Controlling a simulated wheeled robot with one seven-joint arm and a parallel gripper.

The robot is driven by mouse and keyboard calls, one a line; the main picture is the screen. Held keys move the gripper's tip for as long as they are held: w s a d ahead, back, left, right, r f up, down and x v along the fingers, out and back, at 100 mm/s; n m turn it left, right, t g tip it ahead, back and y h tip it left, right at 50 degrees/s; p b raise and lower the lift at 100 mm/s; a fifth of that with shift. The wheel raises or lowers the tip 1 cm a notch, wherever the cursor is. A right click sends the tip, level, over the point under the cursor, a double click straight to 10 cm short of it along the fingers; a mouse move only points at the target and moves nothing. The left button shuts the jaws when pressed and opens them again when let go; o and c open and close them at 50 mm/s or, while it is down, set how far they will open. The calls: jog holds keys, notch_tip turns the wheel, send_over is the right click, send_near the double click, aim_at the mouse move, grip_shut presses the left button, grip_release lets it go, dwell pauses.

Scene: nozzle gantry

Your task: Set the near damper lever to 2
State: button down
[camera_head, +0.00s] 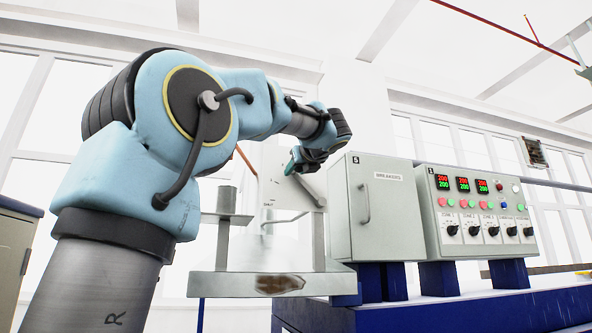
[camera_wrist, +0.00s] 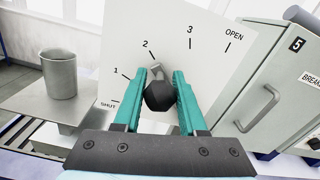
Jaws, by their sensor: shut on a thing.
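The damper lever has a dark knob (camera_wrist: 159,97) and a short metal arm (camera_wrist: 157,70). In the wrist view my gripper (camera_wrist: 160,88) has its teal fingers on both sides of the knob and is shut on it. The white scale plate (camera_wrist: 118,35) behind carries the marks SHUT, 1, 2, 3 and OPEN. The visible metal end of the lever lies close to the tick of mark 2. In the head view my gripper (camera_head: 293,165) is in front of the plate (camera_head: 308,190), left of the grey cabinet; the knob is too small to make out there.
The grey breaker cabinet (camera_head: 385,225) with a handle stands right of the plate; it also shows in the wrist view (camera_wrist: 262,85). A control panel (camera_head: 478,235) with knobs and red and green displays is further right. A metal cylinder (camera_wrist: 59,75) stands on a ledge at left.

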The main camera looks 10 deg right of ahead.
jog(key=c, duration=0.5)
grip_release()
jog(key=s+d+b, duration=0.1)
jog(key=s+b, duration=0.3)
jog(key=s, duration=0.6)
jog(key=shift+s+d, duration=0.25)
jog(key=shift+s, duration=0.15)
